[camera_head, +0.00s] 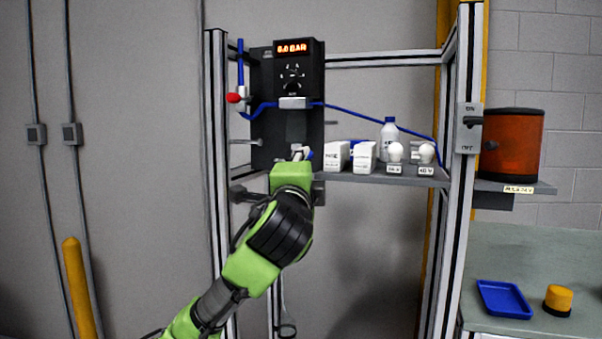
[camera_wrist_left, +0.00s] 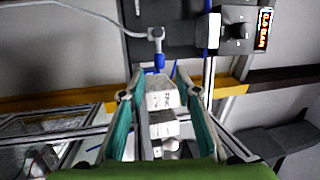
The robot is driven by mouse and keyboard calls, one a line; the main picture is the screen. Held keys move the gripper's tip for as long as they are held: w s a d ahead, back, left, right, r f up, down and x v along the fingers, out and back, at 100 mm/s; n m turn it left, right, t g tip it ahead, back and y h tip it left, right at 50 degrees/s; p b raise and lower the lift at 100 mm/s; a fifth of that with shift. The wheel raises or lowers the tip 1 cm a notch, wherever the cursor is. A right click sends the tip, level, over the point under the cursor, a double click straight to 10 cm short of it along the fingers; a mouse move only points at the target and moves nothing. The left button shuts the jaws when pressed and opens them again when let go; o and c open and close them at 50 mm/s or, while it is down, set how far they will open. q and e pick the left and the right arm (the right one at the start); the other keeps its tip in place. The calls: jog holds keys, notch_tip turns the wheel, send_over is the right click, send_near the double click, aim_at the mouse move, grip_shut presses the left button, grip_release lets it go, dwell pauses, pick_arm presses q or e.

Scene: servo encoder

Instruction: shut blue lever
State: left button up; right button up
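The blue lever (camera_wrist_left: 159,61) shows in the left wrist view, on a grey fitting (camera_wrist_left: 156,36) against the dark panel. It lies just past and between the tips of my left gripper (camera_wrist_left: 158,76). The two teal-padded fingers are spread apart, with no object clearly held between them. The gripper hides most of the lever there, and contact cannot be told. My right gripper is not in view.
White boxes (camera_head: 336,157), a bottle (camera_head: 389,138) and bulbs (camera_head: 427,153) stand on the shelf close to the right of my gripper. A blue hose (camera_head: 372,114) and red knob (camera_head: 233,98) are above. The display (camera_head: 293,48) reads 6.0 BAR.

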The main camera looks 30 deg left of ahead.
pick_arm(q)
jog(key=shift+v, duration=1.75)
